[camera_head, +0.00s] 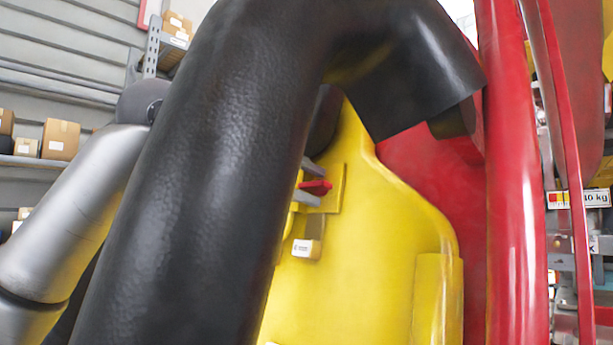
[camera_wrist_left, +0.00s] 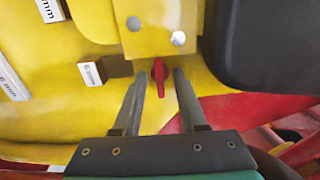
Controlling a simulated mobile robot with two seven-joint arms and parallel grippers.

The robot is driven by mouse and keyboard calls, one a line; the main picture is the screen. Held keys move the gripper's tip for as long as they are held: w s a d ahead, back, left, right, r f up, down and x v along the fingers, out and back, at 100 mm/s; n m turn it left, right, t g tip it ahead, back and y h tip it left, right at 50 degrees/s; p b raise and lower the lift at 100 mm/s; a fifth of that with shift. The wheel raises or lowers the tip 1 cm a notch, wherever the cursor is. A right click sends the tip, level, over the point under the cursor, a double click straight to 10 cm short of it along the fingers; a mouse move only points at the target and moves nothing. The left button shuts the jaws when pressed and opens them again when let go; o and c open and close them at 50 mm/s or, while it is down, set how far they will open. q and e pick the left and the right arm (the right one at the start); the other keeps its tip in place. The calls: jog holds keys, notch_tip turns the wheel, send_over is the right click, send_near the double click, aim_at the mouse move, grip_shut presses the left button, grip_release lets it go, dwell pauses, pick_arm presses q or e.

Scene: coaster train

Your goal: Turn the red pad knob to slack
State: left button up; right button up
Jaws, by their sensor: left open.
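The red knob (camera_head: 316,187) shows as a small red lever beside a yellow plate on the yellow seat shell, right of the black padded bar. In the left wrist view the red knob (camera_wrist_left: 159,77) points down the picture, below a yellow bracket with bolt heads. My left gripper (camera_head: 306,184) is open, its grey fingers above and below the knob. In the left wrist view the left gripper (camera_wrist_left: 159,84) has one finger on each side of the knob, with visible gaps. I cannot tell the knob's setting. The black bar hides most of the gripper. My right gripper is not in view.
The thick black padded bar (camera_head: 190,170) fills the near left and middle. A red post (camera_head: 512,170) stands at right. A white label block (camera_head: 306,249) sits below the knob. The yellow bracket (camera_wrist_left: 155,14) and black pad (camera_wrist_left: 265,45) are close to the fingers.

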pick_arm(q)
grip_shut()
dwell(0.3)
dwell(0.5)
jog(key=n, duration=0.7)
jog(key=shift+n, duration=0.3)
jog(key=n, duration=0.3)
jog(key=shift+n, duration=1.9)
